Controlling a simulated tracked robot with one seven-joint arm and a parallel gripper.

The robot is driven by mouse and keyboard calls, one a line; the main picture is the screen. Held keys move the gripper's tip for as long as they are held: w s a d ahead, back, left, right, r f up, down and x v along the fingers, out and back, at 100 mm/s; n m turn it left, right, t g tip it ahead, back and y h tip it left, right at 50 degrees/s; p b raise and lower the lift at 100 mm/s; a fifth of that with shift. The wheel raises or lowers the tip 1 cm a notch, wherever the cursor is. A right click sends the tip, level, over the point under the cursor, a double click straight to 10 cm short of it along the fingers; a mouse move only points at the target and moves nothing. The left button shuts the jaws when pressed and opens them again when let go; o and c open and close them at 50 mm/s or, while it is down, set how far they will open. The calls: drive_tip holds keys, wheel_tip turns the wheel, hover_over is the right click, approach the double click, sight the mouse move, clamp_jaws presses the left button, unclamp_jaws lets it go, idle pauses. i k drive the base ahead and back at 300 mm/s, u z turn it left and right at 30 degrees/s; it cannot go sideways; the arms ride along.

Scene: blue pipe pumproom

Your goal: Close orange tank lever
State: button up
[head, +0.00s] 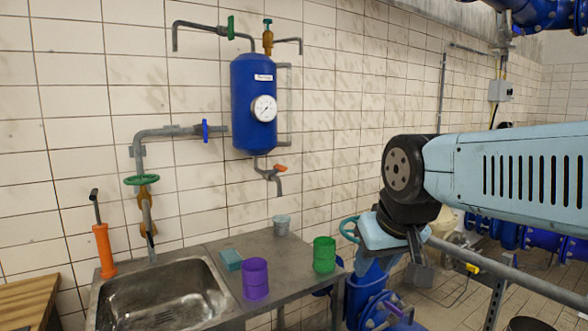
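The orange lever (281,167) is a small handle on the grey outlet pipe under the blue tank (253,100). It sticks out to the right of the pipe and looks slightly raised at its outer end. The tank hangs on the tiled wall and has a round white gauge. My light blue arm comes in from the right. My gripper (420,272) seems to be the dark part below the wrist, right of the lever and lower in the picture, apart from it. Its fingers are not clear enough to tell open from shut.
A metal counter with a sink (165,298) stands below the tank. On it are a purple cup (255,279), a green cup (324,254), a grey cup (281,225), a teal sponge (231,260) and an orange pump (104,250). Blue pipework (375,300) stands right of the counter.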

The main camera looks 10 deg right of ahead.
sight(277, 167)
drive_tip(key=u, duration=0.15)
drive_tip(key=i, duration=0.9)
drive_tip(key=z, duration=0.1)
